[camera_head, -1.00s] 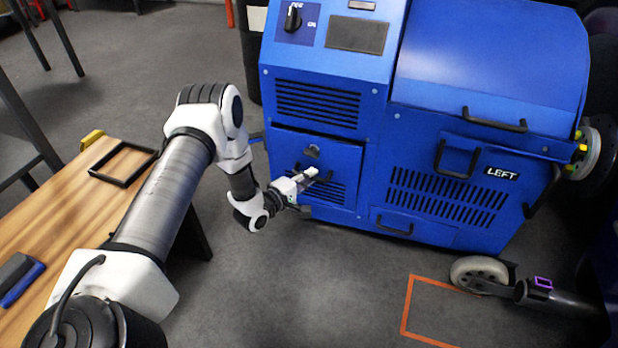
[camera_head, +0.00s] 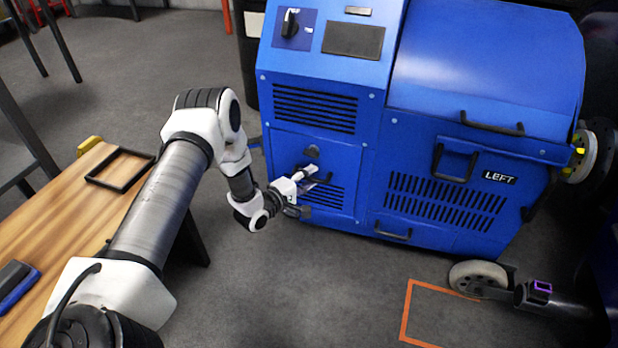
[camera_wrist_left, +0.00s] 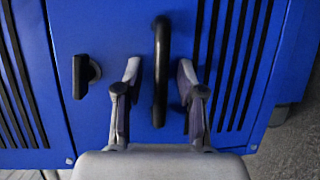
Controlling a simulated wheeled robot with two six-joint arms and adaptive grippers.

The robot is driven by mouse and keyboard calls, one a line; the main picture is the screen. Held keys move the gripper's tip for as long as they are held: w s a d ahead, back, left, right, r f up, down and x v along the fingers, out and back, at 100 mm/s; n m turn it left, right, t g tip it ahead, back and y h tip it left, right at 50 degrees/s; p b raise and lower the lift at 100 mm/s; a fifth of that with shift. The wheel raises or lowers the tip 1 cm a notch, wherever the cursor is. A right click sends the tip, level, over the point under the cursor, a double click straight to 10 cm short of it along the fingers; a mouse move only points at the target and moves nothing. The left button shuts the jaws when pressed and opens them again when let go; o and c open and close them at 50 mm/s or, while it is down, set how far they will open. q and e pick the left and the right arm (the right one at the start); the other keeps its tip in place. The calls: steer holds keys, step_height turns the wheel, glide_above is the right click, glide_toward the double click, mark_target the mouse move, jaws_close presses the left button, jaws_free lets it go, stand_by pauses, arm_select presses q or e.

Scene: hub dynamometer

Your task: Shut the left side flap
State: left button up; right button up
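The blue machine has a small front panel (camera_head: 285,150) with a dark latch knob (camera_head: 312,152), vent slots and a black bar handle (camera_head: 322,180). I cannot tell whether this panel is fully flush. My left gripper (camera_head: 303,190) is at this handle. In the left wrist view, the open fingers of my left gripper (camera_wrist_left: 158,100) stand on either side of the black handle (camera_wrist_left: 161,70), with gaps visible; the latch knob (camera_wrist_left: 85,75) is to the left. A larger vented panel (camera_head: 440,200) to the right bears a LEFT label (camera_head: 499,177). My right gripper is out of view.
A wooden table (camera_head: 85,215) with a black frame (camera_head: 120,167) stands at left. A caster wheel (camera_head: 478,277) and an orange floor outline (camera_head: 408,310) lie at lower right.

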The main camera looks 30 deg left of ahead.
arm_select(q)
steer(key=s+a+r, duration=0.1)
steer(key=s, duration=1)
steer(key=shift+s+a+r, duration=0.15)
steer(key=shift+s+a, duration=0.15)
steer(key=shift+a, duration=0.1)
